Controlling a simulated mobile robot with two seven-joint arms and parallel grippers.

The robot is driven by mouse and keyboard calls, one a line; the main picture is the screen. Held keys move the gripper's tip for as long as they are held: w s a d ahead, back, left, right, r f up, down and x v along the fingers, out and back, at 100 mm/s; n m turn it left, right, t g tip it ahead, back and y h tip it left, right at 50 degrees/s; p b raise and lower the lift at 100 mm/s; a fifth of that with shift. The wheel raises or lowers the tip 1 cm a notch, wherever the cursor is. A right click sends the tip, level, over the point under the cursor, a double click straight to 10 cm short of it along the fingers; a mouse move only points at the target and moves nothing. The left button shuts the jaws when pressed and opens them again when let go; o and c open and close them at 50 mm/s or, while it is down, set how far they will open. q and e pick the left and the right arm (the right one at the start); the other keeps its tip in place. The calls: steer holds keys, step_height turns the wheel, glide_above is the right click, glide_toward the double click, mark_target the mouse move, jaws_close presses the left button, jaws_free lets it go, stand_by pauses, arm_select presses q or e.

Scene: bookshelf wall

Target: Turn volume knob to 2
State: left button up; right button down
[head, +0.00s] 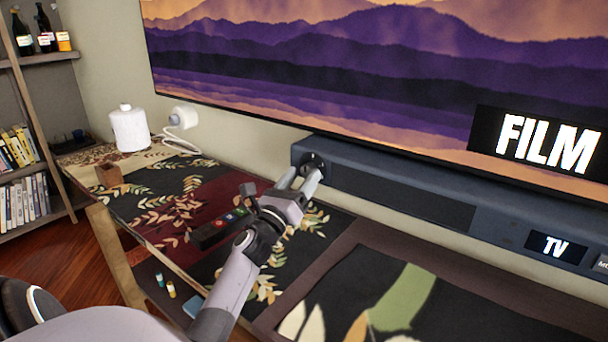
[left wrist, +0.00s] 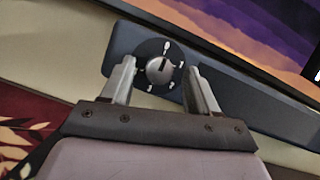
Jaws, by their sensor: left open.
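The volume knob (left wrist: 160,67) is a small grey round knob on a black dial with white marks, at the left end of the dark blue soundbar (head: 400,200). Its pointer line appears to face up, near the mark at the top of the dial. In the head view the knob (head: 314,159) is partly hidden by my gripper. My left gripper (head: 300,175) is open, its fingers reaching toward the dial. In the left wrist view the fingers (left wrist: 160,80) stand to either side of the knob, with gaps. I cannot tell how far the tips are from the dial face. My right gripper is not in view.
A large TV screen (head: 380,75) hangs above the soundbar. A dark remote with coloured buttons (head: 220,228) lies on the leaf-patterned table (head: 150,195) beside my left arm. A white canister (head: 129,129) stands at the back left. A bookshelf (head: 45,60) is at far left.

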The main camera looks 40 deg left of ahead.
arm_select(q)
steer(key=shift+w+a+r, duration=0.15)
steer(key=shift+w+r, duration=0.1)
steer(key=shift+w, duration=0.45)
steer(key=c, duration=1.1)
steer(key=shift+o, duration=0.3)
steer(key=shift+m, duration=0.4)
